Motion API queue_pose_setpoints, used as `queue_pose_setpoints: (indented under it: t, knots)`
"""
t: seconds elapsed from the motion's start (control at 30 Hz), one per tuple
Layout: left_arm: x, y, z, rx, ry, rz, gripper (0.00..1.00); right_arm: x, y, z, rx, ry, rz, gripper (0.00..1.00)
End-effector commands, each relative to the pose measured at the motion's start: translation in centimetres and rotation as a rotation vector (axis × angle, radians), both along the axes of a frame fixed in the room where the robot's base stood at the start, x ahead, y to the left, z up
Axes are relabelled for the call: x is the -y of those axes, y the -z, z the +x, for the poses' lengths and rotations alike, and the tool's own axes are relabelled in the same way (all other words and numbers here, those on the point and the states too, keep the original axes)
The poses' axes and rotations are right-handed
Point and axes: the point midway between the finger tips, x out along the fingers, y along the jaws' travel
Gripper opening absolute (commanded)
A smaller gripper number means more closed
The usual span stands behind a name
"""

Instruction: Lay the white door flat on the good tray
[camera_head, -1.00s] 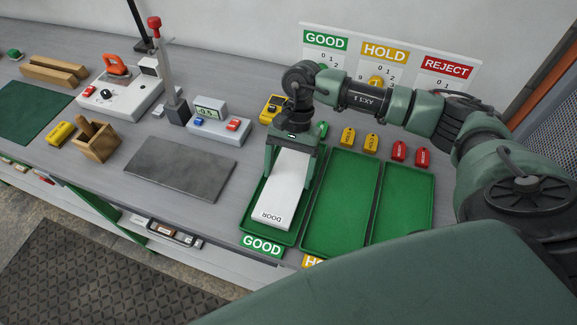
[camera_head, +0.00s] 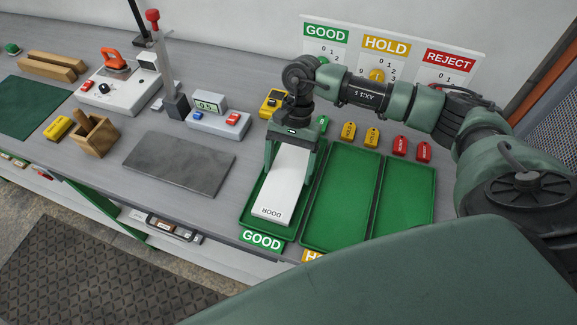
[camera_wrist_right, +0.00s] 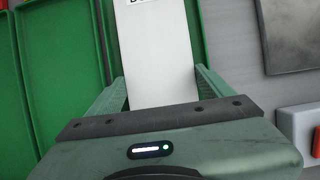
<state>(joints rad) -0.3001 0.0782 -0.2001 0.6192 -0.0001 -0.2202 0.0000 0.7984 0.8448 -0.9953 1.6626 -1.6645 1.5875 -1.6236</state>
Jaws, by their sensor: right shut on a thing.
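The white door (camera_head: 279,190), a flat white board marked DOOR at its near end, lies level in or just over the good tray (camera_head: 248,224). I cannot tell whether it touches the tray's floor. My right gripper (camera_head: 289,172) points down over the door's far part, a finger on each long side, and is shut on it. The right wrist view shows the door (camera_wrist_right: 158,55) between the fingers (camera_wrist_right: 160,92), with the green good tray beneath. The far end of the door is hidden by the gripper. My left gripper is not in view.
The green hold tray (camera_head: 340,190) and reject tray (camera_head: 407,195) stand empty to the right. Yellow and red tags (camera_head: 372,138) lie behind them. A grey plate (camera_head: 180,163) and a gauge box (camera_head: 218,120) are to the left. A sign board (camera_head: 395,50) stands behind.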

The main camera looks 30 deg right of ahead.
Motion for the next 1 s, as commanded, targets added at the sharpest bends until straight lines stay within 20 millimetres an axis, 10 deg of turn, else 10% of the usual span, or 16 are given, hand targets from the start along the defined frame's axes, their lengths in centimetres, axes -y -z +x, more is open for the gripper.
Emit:
queue_pose_setpoints:
  t: [0.3, 0.33, 0.37, 0.7, 1.0]
  knots:
    - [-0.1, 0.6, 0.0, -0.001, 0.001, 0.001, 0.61, 0.0, 0.3, 0.0, 0.001, -0.001, 0.001, 0.27]
    - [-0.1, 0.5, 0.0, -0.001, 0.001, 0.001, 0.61, 0.0, 0.2, 0.0, 0.001, -0.001, 0.001, 0.9]
    - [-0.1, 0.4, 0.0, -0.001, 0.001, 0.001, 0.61, 0.0, 0.2, 0.0, 0.001, 0.0, 0.001, 0.98]
    - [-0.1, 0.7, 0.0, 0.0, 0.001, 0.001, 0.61, 0.1, -0.1, 0.2, 0.001, 0.0, 0.0, 1.0]
    - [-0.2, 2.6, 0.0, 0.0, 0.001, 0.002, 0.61, 1.5, -4.3, 1.5, 0.005, 0.002, -0.001, 1.0]
